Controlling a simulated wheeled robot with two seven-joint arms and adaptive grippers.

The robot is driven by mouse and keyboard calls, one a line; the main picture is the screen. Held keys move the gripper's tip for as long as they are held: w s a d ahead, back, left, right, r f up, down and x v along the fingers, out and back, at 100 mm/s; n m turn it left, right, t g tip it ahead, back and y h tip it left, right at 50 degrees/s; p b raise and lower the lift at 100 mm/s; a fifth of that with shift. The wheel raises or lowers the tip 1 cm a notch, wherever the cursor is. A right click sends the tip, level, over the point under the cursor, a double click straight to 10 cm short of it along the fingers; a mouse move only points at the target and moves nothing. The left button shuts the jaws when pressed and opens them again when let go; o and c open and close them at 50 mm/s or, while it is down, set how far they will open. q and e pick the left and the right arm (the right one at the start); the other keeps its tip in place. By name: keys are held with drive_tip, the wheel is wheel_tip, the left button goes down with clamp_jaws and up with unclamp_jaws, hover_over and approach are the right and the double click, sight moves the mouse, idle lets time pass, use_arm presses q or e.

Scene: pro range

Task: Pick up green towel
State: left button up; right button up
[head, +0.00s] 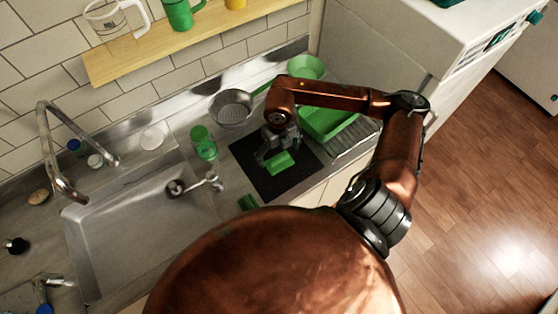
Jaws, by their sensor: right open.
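A small green folded piece (279,163), which looks like the green towel, lies on the black mat (262,184) on the counter. My right gripper (270,157) is above it and at its left side, with the fingers pointing down around or beside it. The gripper is open; I cannot tell whether a finger touches the green piece. Part of the piece is hidden by the gripper. My left gripper is not in view.
A steel sink (130,230) with a faucet (48,150) is at the left. A green cup or bottle (203,142), a metal strainer (231,107), a green bowl (306,66) and a green tray (328,122) surround the mat. A wooden shelf (185,45) hangs above.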

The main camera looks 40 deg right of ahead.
sight(279, 158)
drive_tip(key=shift+f, duration=1.45)
drive_tip(key=shift+c, duration=0.2)
drive_tip(key=shift+s+f, duration=0.1)
drive_tip(key=shift+s, duration=0.05)
drive_tip(key=c, duration=1.6)
